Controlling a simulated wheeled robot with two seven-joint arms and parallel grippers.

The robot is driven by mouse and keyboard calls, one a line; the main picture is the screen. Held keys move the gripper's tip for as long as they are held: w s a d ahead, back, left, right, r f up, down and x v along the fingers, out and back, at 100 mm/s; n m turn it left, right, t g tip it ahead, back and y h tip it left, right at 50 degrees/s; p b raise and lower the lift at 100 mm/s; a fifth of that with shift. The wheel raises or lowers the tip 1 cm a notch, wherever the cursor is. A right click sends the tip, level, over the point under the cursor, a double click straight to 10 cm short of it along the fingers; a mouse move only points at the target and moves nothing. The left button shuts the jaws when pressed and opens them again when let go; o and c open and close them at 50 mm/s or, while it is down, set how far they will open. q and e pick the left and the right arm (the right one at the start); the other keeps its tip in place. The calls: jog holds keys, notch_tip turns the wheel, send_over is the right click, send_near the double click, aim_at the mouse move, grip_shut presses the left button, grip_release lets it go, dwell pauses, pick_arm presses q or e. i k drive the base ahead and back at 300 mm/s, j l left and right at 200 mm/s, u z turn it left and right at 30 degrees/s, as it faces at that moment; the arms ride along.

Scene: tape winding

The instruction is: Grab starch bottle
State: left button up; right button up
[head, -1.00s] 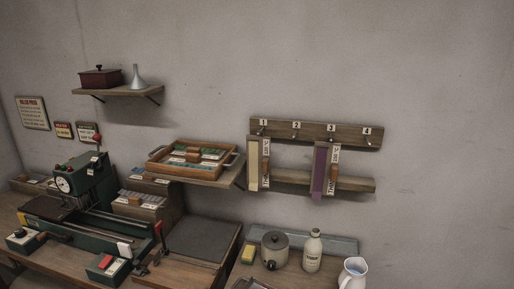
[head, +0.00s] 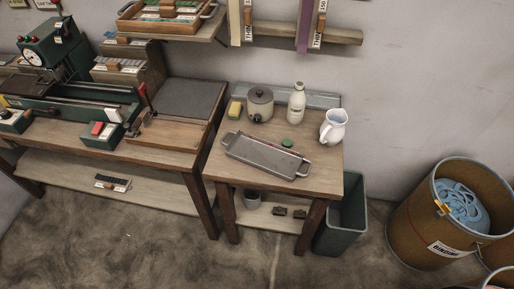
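A cream starch bottle (head: 296,103) with a narrow neck and a small dark label stands upright at the back of the small wooden table (head: 222,168). It is between the lidded grey pot (head: 260,104) and the white pitcher (head: 333,127). The label is too small to read surely. Neither of my grippers shows in the head view.
A yellow sponge (head: 235,109) sits at the back left. A green bin (head: 345,215) and a large drum (head: 420,220) stand right on the floor.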

aim_at(297, 101)
jog(key=i+j+z, duration=0.2)
jog(key=j+z, duration=0.15)
jog(key=j, duration=0.95)
jog(key=j+z, duration=0.35)
jog(key=j, duration=0.95)
